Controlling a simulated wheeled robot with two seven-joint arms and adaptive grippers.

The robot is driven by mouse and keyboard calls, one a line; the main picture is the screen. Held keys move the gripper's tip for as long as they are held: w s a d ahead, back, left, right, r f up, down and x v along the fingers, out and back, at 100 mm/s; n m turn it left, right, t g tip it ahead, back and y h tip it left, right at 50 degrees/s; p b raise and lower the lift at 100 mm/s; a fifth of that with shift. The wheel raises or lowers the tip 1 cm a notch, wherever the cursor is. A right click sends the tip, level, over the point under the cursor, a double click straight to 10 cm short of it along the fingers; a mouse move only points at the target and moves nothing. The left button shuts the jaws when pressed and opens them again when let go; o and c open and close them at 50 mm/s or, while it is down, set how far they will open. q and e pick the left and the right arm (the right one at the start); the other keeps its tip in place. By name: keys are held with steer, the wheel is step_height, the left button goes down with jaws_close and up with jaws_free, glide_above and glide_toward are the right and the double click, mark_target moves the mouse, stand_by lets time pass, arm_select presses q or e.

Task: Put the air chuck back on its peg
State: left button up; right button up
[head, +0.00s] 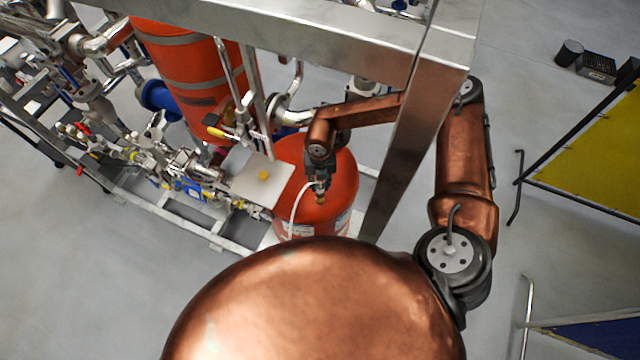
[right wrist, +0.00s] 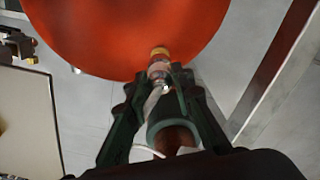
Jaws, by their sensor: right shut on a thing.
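My right gripper (head: 319,180) is shut on the air chuck (head: 320,195), a small metal fitting with a brass-coloured end. In the right wrist view the air chuck (right wrist: 159,70) sits between the fingertips of the gripper (right wrist: 160,78), its brass end pointing away from the palm, in front of a red tank. A white hose (head: 295,206) curves down from the chuck in the head view. A pale flat plate (head: 247,187) with a yellow knob (head: 263,175) lies left of the gripper. I cannot pick out the peg with certainty. My left gripper is not in view.
The red tank (head: 341,186) stands close below and around my right gripper. A metal frame beam (head: 300,28) and post (head: 412,140) cross near my right arm. Pipes and valves (head: 170,160) crowd the left. Grey floor is open at lower left.

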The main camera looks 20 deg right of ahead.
steer(key=shift+f, duration=0.15)
steer(key=shift+f+b, duration=0.6)
steer(key=shift+b, duration=0.1)
steer(key=shift+f, duration=0.2)
steer(key=shift+f+b, duration=0.6)
steer(key=shift+b, duration=0.1)
stand_by(0.4)
